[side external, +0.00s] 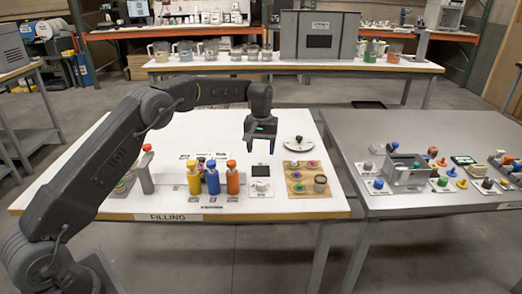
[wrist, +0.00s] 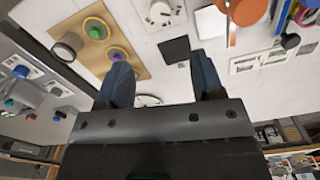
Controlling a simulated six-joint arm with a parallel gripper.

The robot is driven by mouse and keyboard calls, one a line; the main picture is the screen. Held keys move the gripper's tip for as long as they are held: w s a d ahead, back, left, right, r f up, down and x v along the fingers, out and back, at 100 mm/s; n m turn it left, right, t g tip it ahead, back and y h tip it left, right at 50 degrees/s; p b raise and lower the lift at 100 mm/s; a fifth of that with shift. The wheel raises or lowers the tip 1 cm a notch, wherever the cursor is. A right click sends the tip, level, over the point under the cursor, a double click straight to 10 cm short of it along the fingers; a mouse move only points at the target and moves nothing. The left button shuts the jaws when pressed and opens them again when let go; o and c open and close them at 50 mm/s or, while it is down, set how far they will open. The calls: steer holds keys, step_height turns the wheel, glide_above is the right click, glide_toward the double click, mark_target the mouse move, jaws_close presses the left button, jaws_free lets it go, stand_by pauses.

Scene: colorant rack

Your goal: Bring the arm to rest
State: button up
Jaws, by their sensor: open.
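My gripper (side external: 260,131) hangs above the white filling table (side external: 160,130), right of the middle, pointing down. In the wrist view its two fingers (wrist: 162,85) stand well apart with nothing between them. In the side view my arm reaches up from the lower left and across to the gripper. The gripper touches nothing that I can see.
Yellow, blue and orange bottles (side external: 212,178) stand on the table left of a small scale (side external: 261,187). A wooden board (side external: 307,180) with small pots lies to the right, near a round white dial (side external: 298,143). A grey table (side external: 410,130) with several items adjoins on the right.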

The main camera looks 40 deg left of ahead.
steer(key=s+d+r+m+t, duration=0.2)
steer(key=s+d+r, duration=0.1)
steer(key=s+r, duration=0.6)
steer(key=s+d+r+m+t, duration=0.15)
steer(key=s+d+r, duration=0.25)
steer(key=s+r, duration=0.5)
steer(key=s+d+f+m+t, duration=0.1)
steer(key=s, duration=0.9)
steer(key=s+d+f+m+t, duration=0.1)
steer(key=s+d+f+m, duration=0.1)
steer(key=s, duration=0.9)
steer(key=shift+f, duration=0.2)
